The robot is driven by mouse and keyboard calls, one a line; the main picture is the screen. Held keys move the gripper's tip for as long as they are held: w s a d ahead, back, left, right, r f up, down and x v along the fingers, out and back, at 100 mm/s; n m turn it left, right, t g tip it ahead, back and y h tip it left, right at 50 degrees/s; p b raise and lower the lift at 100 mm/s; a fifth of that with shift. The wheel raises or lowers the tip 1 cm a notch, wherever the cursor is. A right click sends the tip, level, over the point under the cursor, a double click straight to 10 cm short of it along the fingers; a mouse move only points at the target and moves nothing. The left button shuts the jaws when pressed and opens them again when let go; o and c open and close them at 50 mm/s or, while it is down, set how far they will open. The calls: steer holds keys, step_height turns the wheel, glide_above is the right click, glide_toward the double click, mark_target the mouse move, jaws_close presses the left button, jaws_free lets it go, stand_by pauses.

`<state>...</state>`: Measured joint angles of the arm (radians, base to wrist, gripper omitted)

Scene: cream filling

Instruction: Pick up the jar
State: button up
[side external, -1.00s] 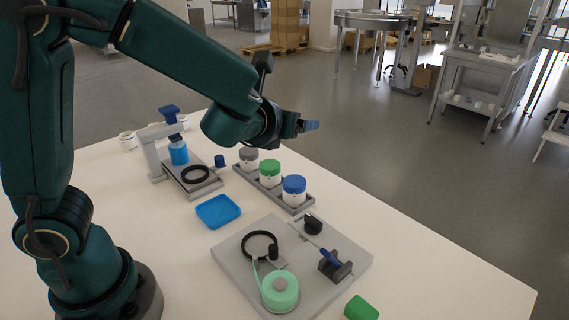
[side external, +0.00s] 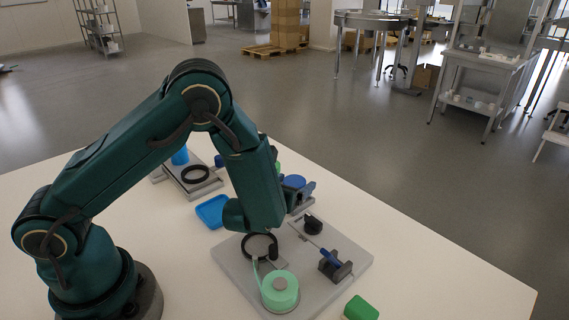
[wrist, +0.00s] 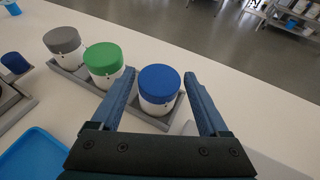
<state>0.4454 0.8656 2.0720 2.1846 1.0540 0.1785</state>
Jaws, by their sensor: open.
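Three white jars stand upright in a grey tray (wrist: 72,76), with grey, green and blue lids. In the wrist view, the blue-lidded jar (wrist: 159,88) is at the tray's right end, between my open fingers as seen from the camera. The green-lidded jar (wrist: 104,64) is just left of my left finger, and the grey-lidded jar (wrist: 63,45) is further left. My gripper (wrist: 163,85) is open and empty. In the side view, my arm hides most of the tray; the blue lid (side external: 293,181) shows beside my gripper. Contact cannot be told.
A blue dish (side external: 212,212) lies near my arm. A grey board (side external: 330,275) with a black ring (side external: 259,247), a green tape roll (side external: 281,291) and a blue-handled clamp (side external: 335,263) is in front. A green block (side external: 361,309) sits at the near edge. A press stand is behind.

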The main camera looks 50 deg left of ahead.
mark_target(299, 179)
steer(key=shift+x, duration=2.1)
steer(key=c, duration=1.2)
